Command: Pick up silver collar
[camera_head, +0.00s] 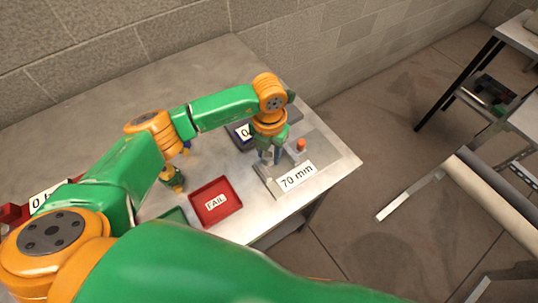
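My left gripper (269,158) points down over the left part of a grey metal plate (318,147) with a "70 mm" label. Its grey fingers are small here, and I cannot tell whether they are open or shut. Something pale and silvery shows around the fingertips, but I cannot tell it apart from the fingers or say that it is the silver collar. The collar is not clearly visible anywhere else. My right gripper is not in view.
An orange peg (300,145) stands on the plate, just right of the gripper. A block wall runs behind.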

